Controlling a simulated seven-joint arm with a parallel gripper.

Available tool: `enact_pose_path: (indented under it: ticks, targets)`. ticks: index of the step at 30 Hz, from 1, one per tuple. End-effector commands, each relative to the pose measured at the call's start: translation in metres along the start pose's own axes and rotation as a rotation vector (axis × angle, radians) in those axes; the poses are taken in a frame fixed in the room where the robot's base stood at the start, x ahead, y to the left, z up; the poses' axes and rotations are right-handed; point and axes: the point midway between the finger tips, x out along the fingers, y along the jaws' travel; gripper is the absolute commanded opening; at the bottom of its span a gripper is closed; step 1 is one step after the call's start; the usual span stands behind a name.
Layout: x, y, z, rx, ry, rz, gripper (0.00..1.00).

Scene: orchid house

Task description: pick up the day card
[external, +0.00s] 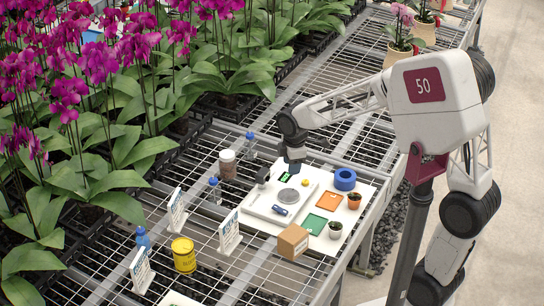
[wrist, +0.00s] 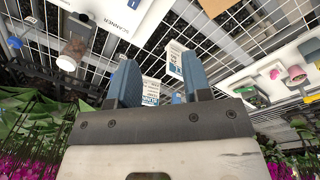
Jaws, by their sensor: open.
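Several white upright cards with blue marks stand on the wire bench in the external view: one at the back left (external: 176,213), one in the middle (external: 229,232) and one at the front (external: 142,270). Their print is too small to tell which is the day card. My gripper (external: 292,168) is above the white board, right of and behind the cards. In the wrist view its two blue fingers (wrist: 157,65) are apart with nothing held. Beyond them, one white card (wrist: 175,60) and another card (wrist: 151,91), partly hidden by the fingers, show against the wire bench.
A white board (external: 262,222) holds a scale, a blue roll (external: 345,179), coloured squares and small pots. A cardboard box (external: 293,242), a yellow tin (external: 184,255), a brown jar (external: 227,165) and blue-capped bottles stand around. Orchids (external: 80,130) crowd the left.

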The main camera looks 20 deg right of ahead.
Motion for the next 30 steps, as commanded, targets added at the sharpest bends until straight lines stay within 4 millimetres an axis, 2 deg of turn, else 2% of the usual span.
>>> enact_pose_path:
  ticks: [1, 6, 12, 18, 24, 30]
  targets:
    - [0.011, 0.002, -0.018, -0.062, -0.003, -0.01, 0.45]
    - [0.042, 0.004, -0.073, -0.275, -0.007, -0.03, 0.45]
    - [0.084, -0.002, -0.138, -0.522, -0.009, -0.055, 0.45]
    - [0.118, -0.013, -0.189, -0.717, -0.008, -0.073, 0.45]
    - [0.135, -0.021, -0.211, -0.807, -0.008, -0.081, 0.45]
    - [0.136, -0.021, -0.213, -0.818, -0.008, -0.082, 0.45]
